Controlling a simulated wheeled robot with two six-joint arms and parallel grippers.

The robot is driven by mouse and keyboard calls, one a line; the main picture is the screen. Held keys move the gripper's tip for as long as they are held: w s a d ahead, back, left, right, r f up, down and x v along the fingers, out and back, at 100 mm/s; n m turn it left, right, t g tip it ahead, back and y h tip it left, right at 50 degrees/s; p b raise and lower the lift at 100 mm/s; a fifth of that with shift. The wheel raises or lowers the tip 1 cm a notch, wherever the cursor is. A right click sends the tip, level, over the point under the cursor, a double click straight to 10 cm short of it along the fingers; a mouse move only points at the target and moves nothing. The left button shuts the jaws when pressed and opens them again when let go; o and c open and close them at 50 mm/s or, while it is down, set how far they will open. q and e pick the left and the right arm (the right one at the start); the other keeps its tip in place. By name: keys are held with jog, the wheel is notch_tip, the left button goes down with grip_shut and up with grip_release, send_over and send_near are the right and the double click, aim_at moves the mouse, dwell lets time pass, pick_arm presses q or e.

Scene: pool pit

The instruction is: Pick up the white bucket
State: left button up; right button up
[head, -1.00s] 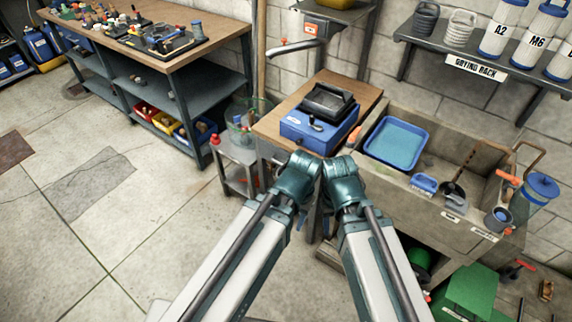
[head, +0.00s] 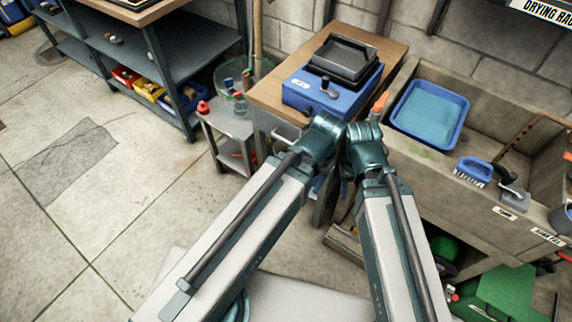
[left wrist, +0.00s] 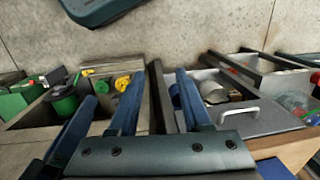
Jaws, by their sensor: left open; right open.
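I cannot make out a white bucket in the head view. In the left wrist view a small pale rounded item (left wrist: 213,92) lies in an open drawer (left wrist: 262,113); it is too small to tell what it is. In the head view both forearms reach forward toward the bench with the blue box. My right gripper (head: 366,140) is at the end of the right arm, open, its fingers mostly hidden behind the wrist.
A wooden-topped bench (head: 268,88) carries a blue box (head: 318,104) with a black tray. A stone sink (head: 486,88) with a blue tray (head: 430,113) stands to the right. A grey side cart (head: 228,124) and a shelved workbench (head: 190,62) are left. The floor at left is clear.

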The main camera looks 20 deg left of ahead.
pick_arm(q)
jog(key=w+f+n+t+h+b, duration=0.2)
jog(key=w+f+b, duration=0.2)
jog(key=f+b, duration=1.05)
jog(key=w+f+n+t+h+b, duration=0.1)
jog(key=w+f+n+h+b, duration=0.2)
jog(key=f+b, duration=1.1)
jog(key=w+a+n+t+b, duration=0.6)
jog(key=w+a+n, duration=0.2)
jog(key=w, duration=0.4)
jog(key=w+a+r+n+t+y+b, duration=0.25)
jog(key=w+a+n+t, duration=0.2)
jog(key=a+n, duration=0.4)
jog(key=shift+m+t+h, duration=0.25)
jog(key=shift+m+h, duration=0.2)
jog(key=shift+m, duration=0.3)
jog(key=shift+a+b+x, duration=0.4)
jog(key=shift+b+x, duration=0.5)
jog(key=shift+x, duration=1.35)
jog(key=shift+a+b+x, duration=0.35)
jog(key=shift+b+x, duration=0.5)
jog(key=shift+x, duration=1.4)
jog(key=shift+a+b+x, duration=0.4)
jog(key=shift+b+x, duration=0.5)
jog(key=shift+x, duration=1.35)
jog(key=shift+w+f, duration=0.1)
